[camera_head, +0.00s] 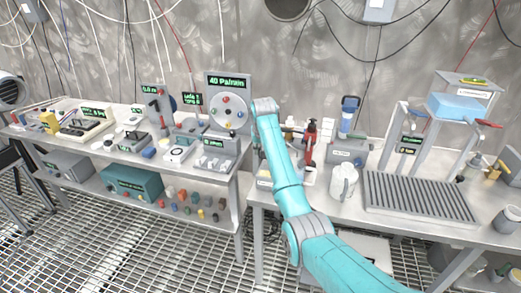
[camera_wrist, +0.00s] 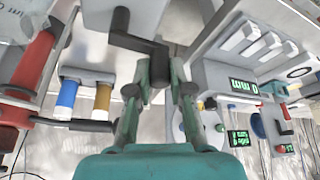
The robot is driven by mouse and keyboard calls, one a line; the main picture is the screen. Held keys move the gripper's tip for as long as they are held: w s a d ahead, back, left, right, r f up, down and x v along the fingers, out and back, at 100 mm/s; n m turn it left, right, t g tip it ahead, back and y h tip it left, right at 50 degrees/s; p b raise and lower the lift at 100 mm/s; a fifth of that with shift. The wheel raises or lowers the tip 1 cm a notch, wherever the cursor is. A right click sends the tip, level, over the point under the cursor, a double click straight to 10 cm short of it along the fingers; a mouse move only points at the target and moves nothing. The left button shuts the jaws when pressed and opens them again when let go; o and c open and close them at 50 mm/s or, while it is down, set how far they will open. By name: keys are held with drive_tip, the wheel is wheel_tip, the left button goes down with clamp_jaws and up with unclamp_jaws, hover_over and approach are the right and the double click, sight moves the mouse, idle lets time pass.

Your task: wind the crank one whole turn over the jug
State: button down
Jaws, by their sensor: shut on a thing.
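In the wrist view a dark crank (camera_wrist: 132,40) with a bent arm sticks out from a pale grey housing at the top. My gripper (camera_wrist: 160,66) has its two green fingers closed around the lower end of the crank, at its handle. In the head view a white jug (camera_head: 343,182) with a handle stands upright on the right bench, right of my arm. My gripper and the crank are hidden behind my teal arm there. I cannot make out the jug in the wrist view.
A ribbed grey drainer (camera_head: 418,198) lies right of the jug. The left bench (camera_head: 215,163) is crowded with instruments. In the wrist view, a red cylinder (camera_wrist: 33,62) and blue and amber tubes are close left.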

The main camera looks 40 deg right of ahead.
drive_tip(key=c, duration=1)
unclamp_jaws()
drive_tip(key=shift+c, duration=0.2)
drive_tip(key=v, duration=1.2)
